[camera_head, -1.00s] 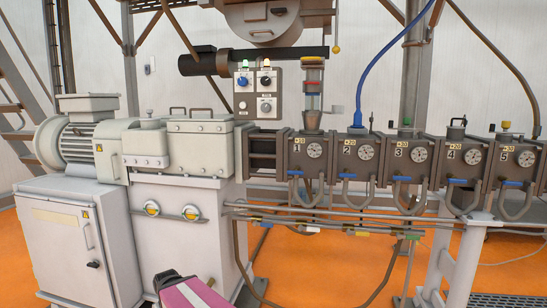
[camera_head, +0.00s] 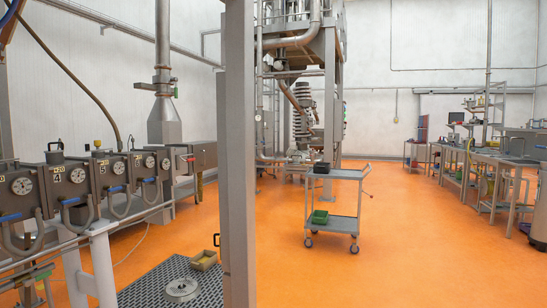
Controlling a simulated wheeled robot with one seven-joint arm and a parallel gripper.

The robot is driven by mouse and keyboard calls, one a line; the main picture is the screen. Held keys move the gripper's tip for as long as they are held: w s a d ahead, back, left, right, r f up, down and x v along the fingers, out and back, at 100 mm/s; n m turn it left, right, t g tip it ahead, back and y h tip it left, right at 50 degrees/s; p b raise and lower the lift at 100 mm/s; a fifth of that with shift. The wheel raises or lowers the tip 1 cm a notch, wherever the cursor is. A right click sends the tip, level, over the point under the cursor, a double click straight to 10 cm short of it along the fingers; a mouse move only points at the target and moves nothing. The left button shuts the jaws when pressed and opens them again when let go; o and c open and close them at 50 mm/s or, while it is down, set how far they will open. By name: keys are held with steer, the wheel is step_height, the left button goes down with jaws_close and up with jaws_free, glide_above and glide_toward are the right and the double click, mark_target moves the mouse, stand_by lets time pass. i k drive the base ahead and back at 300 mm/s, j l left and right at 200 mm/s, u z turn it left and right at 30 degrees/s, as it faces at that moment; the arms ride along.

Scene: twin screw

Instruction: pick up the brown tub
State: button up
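A small brown, open-topped tub (camera_head: 204,261) sits on the dark floor grating, left of the grey post in the head view. It looks yellowish inside, but it is too small to tell what that is. My gripper is not in view, so I cannot see whether it is open or holds anything.
A grey post (camera_head: 238,170) stands close in front, just right of the tub. A round metal disc (camera_head: 181,289) lies on the grating (camera_head: 150,285). A wheeled cart (camera_head: 336,205) carries a dark box (camera_head: 322,168) and a green tub (camera_head: 319,216).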

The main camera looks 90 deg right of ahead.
mark_target(204, 259)
steer(key=z, duration=2.8)
